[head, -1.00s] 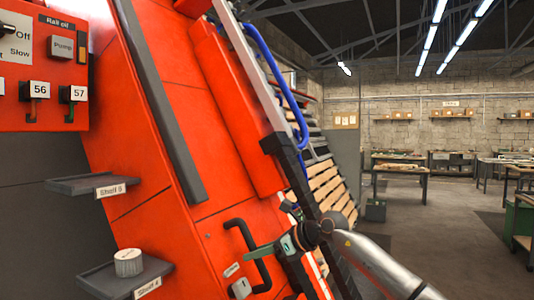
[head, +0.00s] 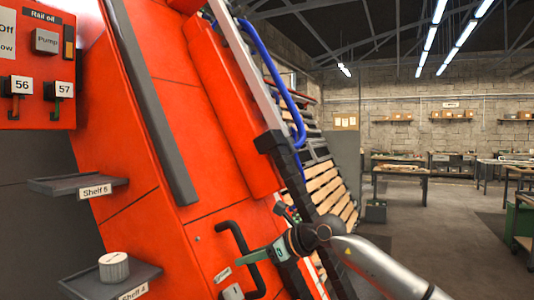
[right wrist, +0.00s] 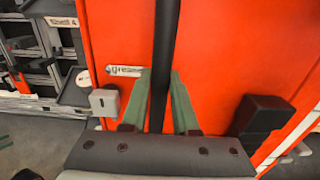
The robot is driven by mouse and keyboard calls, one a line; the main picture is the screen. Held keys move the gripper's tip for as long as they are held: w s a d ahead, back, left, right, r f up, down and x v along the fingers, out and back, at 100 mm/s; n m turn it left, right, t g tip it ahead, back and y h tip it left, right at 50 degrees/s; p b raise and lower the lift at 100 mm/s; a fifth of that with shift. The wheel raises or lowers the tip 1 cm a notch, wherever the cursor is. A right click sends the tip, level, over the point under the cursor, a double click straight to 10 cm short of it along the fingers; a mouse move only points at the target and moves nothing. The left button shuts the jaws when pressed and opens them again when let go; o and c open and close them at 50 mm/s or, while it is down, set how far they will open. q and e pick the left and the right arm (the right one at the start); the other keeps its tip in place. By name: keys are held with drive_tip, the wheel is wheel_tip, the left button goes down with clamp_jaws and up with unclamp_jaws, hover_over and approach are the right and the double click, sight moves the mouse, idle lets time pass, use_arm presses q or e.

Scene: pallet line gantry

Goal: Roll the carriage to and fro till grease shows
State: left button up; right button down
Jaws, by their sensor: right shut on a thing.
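The red carriage (head: 205,240) is a slanted panel beside the grey rail, with a black handle (head: 228,233) on its lower part. My right gripper (head: 255,257) has its green fingers around the handle bar. In the right wrist view the black handle (right wrist: 162,60) runs upright between the two fingers (right wrist: 160,100). A white label reading "grease" (right wrist: 123,71) sits left of the handle, above a small pale grey box (right wrist: 105,102). No grease can be made out on the red face. My left gripper is out of view.
Two grey shelves jut out at the left; the lower one (head: 85,285) holds a pale round tin (head: 113,266). A blue hose (head: 270,65) runs along the rail.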

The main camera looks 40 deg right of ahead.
sight(213, 281)
drive_tip(key=shift+s+a+f+b, duration=0.1)
drive_tip(key=shift+s+a, duration=0.25)
drive_tip(key=shift+a, duration=0.5)
drive_tip(key=shift+s+a+f+b, duration=0.15)
drive_tip(key=shift+s+a, duration=0.2)
drive_tip(key=shift+a, duration=0.5)
drive_tip(key=shift+s+a+f+b, duration=0.1)
drive_tip(key=shift+s+a, duration=0.25)
drive_tip(key=shift+a, duration=0.5)
drive_tip(key=shift+s+a, duration=0.25)
drive_tip(key=shift+a, duration=0.35)
drive_tip(key=shift+s+a, duration=0.25)
drive_tip(key=shift+a, duration=0.35)
drive_tip(key=shift+r, duration=0.1)
drive_tip(key=shift+d+r, duration=0.1)
